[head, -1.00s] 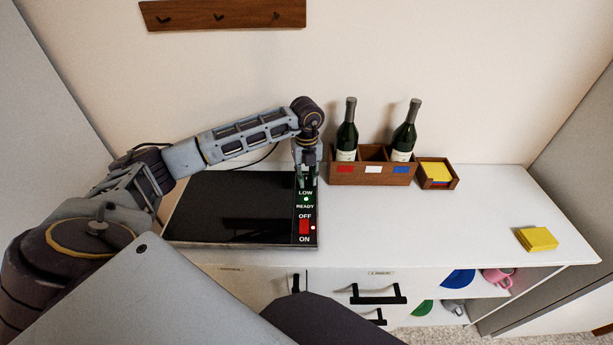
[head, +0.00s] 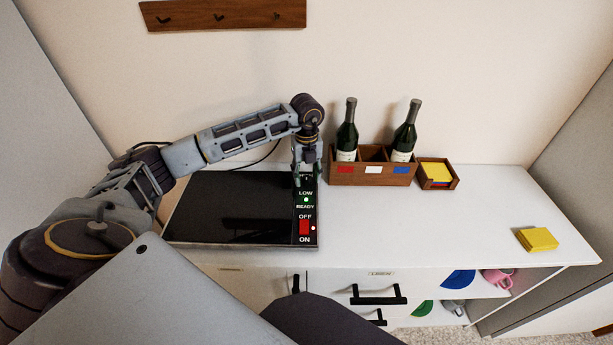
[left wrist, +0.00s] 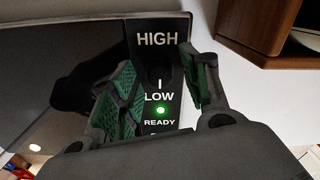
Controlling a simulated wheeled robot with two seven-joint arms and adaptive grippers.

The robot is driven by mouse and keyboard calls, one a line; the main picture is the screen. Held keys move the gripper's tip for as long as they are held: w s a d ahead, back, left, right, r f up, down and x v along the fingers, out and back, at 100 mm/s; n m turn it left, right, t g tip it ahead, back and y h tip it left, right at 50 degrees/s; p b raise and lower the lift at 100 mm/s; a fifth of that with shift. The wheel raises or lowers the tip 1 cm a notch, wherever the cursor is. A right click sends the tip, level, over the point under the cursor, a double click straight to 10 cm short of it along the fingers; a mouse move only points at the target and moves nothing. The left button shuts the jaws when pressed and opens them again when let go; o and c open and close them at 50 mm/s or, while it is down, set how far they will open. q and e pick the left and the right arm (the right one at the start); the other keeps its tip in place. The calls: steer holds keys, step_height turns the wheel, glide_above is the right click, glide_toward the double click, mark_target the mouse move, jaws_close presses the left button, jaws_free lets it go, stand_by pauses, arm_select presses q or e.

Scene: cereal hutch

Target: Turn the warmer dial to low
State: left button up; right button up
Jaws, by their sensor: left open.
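The warmer (head: 232,208) is a black glass plate with a control strip on its right side. In the left wrist view the strip reads HIGH, LOW and READY. The dark dial (left wrist: 158,74) sits between HIGH and LOW, and a white mark (left wrist: 160,86) shows on the side toward LOW. The green ready light (head: 306,199) is lit. My left gripper (head: 305,182) is open over the far end of the strip. In the left wrist view its fingers (left wrist: 158,66) stand on either side of the dial, apart from it. My right gripper is not in view.
A red switch (head: 304,227) marked OFF and ON sits at the strip's near end. A wooden bottle rack (head: 345,177) with two bottles stands close at the right, beside a note box (head: 438,184). Yellow notes (head: 537,239) lie farther right. The white counter (head: 430,230) between is clear.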

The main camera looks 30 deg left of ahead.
mark_target(307, 177)
arm_select(q)
step_height(307, 177, up, 11)
stand_by(0.6)
steer(key=shift+r, duration=0.2)
stand_by(0.4)
